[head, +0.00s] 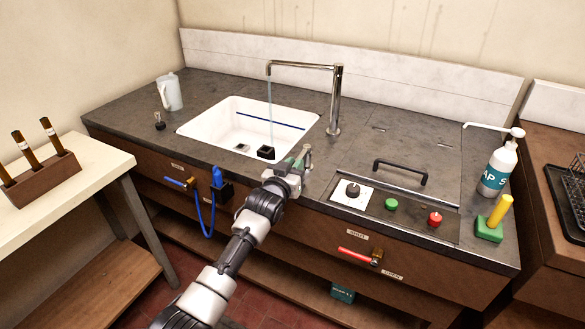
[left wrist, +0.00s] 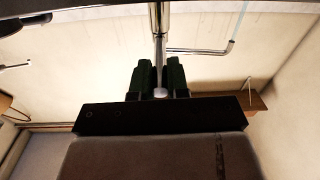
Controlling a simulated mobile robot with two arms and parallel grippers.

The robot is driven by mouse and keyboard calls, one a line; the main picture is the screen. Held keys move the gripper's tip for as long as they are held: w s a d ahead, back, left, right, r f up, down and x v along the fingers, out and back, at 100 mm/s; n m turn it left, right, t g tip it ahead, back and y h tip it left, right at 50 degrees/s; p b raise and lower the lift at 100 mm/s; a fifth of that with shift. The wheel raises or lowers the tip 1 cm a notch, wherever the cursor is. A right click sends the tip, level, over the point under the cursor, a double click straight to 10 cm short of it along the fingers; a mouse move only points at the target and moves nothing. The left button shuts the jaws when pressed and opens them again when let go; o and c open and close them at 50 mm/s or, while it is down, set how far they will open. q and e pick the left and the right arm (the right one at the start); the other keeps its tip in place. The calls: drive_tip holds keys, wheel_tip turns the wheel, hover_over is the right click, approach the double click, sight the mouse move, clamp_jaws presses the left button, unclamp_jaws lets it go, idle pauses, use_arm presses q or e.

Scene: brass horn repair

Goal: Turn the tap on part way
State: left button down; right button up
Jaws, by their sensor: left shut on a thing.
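The chrome tap (head: 337,100) stands at the back right of the sink, its spout reaching left over the white basin (head: 205,122). A thin stream of water (head: 270,105) falls from the spout. A small chrome tap lever (head: 308,154) stands at the sink's front right corner. My left gripper (head: 301,160) is shut on this lever. In the left wrist view the green fingers (left wrist: 160,80) sit on both sides of the chrome lever (left wrist: 158,48), and the spout (left wrist: 205,51) shows behind. My right gripper is not in view.
A white jug (head: 170,92) stands left of the basin.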

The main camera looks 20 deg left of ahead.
use_arm(q)
drive_tip(key=shift+w+d+r+n+y, duration=0.1)
drive_tip(key=shift+d+r+n+y, duration=0.2)
drive_tip(key=shift+r, duration=0.15)
drive_tip(key=shift+d+n+y, duration=0.1)
drive_tip(key=shift+n+y, duration=0.2)
drive_tip(key=shift+y, duration=0.2)
drive_tip(key=shift+d+f, duration=0.1)
drive_tip(key=shift+f, duration=0.05)
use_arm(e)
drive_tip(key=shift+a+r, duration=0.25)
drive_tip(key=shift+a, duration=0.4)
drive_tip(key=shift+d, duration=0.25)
use_arm(q)
drive_tip(key=c, duration=1.2)
unclamp_jaws()
drive_tip(key=shift+f, duration=0.1)
drive_tip(key=shift+o, duration=0.5)
drive_tip(key=shift+f, duration=0.15)
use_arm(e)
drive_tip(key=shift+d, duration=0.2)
use_arm(q)
drive_tip(key=shift+s, duration=0.2)
drive_tip(key=s, duration=1)
drive_tip(key=shift+s, duration=0.35)
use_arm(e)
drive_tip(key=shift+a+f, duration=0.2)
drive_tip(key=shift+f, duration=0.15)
